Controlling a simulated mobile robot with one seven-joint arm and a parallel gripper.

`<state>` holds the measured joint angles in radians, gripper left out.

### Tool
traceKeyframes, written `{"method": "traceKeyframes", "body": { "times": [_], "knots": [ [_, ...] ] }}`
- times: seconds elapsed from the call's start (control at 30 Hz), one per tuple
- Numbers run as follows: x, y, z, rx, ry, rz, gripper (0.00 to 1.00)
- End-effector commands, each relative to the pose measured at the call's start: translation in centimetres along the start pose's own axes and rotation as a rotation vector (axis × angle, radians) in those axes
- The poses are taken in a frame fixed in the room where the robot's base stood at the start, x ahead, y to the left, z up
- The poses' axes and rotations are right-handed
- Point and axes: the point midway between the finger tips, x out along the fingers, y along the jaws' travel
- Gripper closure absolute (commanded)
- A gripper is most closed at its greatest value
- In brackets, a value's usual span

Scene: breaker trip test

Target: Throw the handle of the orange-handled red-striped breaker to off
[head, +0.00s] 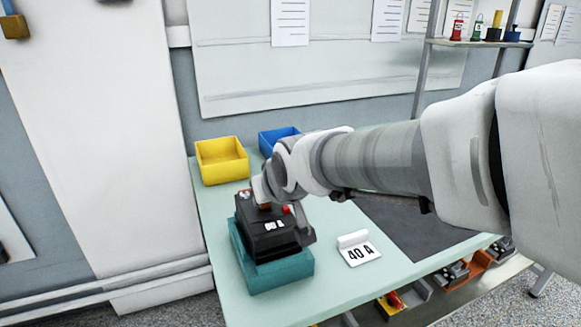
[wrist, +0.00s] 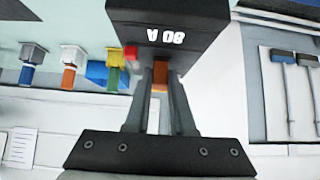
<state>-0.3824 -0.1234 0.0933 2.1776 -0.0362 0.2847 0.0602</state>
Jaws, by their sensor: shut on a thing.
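The black breaker marked 80 A (head: 262,240) stands in a teal holder (head: 275,275) at the left of the bench. The breaker also fills the top middle of the wrist view (wrist: 170,15). Its orange handle (wrist: 160,77) shows between the two fingers of my gripper (wrist: 161,73), which is shut on it. A small red part (wrist: 130,53) shows beside the breaker's edge. I cannot make out a red stripe. In the head view my wrist covers much of the breaker's top, so the handle's exact position is hard to tell.
A dark mat (head: 405,228) lies to the right under my arm. Several breakers sit below the bench front.

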Motion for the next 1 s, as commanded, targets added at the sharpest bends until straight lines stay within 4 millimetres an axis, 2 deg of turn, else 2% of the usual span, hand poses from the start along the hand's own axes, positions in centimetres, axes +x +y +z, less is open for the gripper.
{"method": "traceKeyframes", "body": {
  "times": [0.07,0.5,1.0],
  "knots": [
    [0.42,0.02,0.84,-0.001,0.049,0.001,1.00],
    [-0.16,0.00,1.34,0.001,0.226,0.000,1.00],
    [-0.46,-0.01,1.24,0.000,0.266,0.000,1.00]
  ]
}}
